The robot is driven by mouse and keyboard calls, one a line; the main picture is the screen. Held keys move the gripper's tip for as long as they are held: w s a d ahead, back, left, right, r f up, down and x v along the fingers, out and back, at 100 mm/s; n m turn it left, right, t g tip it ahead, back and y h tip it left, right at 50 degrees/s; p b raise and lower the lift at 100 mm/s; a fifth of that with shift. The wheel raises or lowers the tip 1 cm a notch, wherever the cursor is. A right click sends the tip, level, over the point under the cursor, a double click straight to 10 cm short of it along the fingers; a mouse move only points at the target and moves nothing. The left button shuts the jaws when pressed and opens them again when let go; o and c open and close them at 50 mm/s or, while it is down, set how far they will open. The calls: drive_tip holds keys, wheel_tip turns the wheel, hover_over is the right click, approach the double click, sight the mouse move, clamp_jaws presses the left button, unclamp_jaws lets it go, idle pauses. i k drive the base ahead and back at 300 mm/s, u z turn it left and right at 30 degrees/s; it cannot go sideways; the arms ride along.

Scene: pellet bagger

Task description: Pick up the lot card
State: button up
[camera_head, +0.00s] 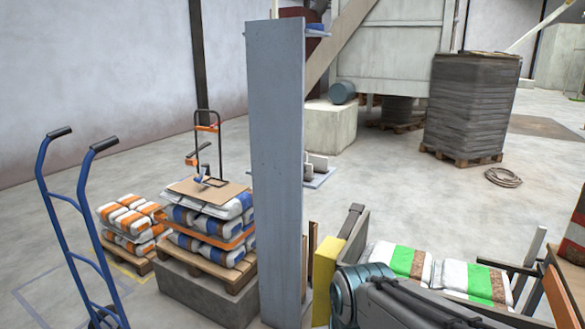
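I cannot make out a lot card anywhere in this view. A flat brown sheet (188,191) lies on top of a stack of white, blue and orange bags (208,222) at the left, but I cannot tell whether it has anything to do with a card. My gripper is not in view.
A grey steel column (277,170) blocks the middle. A blue hand truck (72,215) stands at the left front. Bags with green bands (400,257) lie at the lower right. A wrapped pallet stack (471,105) and a coiled hose (503,177) are behind, with open floor (400,190) between.

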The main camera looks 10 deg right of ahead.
sight(320, 163)
drive_tip(key=u, duration=0.6)
drive_tip(key=i, duration=1.2)
drive_tip(key=z, duration=0.2)
